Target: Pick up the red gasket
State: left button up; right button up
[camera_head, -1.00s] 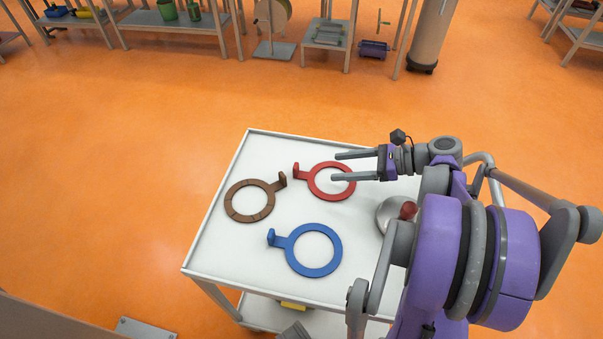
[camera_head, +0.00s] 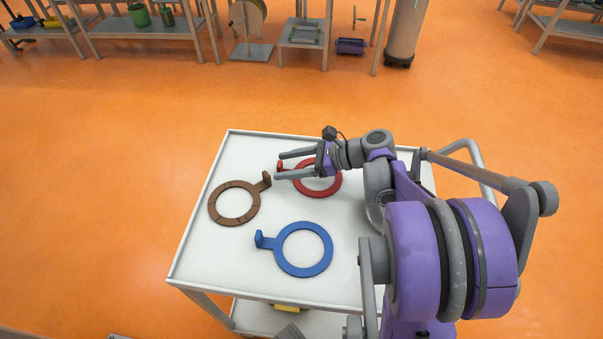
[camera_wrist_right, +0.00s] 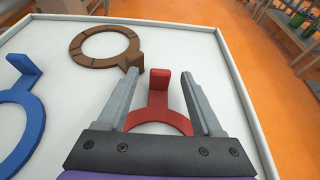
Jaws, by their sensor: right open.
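The red gasket (camera_head: 318,192) lies flat on the white cart top, a ring with an upright tab, partly covered by my right gripper in the head view. My right gripper (camera_head: 277,165) is open above it, its fingers pointing left on either side of the tab. In the right wrist view the red gasket's tab (camera_wrist_right: 159,82) stands between the two open fingers (camera_wrist_right: 168,85), with clear gaps on both sides. The near part of the ring is hidden behind the gripper body. My left gripper is not in view.
A brown gasket (camera_head: 214,212) lies left of the red one, its tab near my right fingertips. A blue gasket (camera_head: 284,262) lies nearer the front. The white cart top (camera_head: 215,262) has a raised rim. Shelves (camera_head: 150,22) stand far back across the orange floor.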

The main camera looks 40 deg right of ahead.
grip_shut()
jog(key=shift+r, duration=0.15)
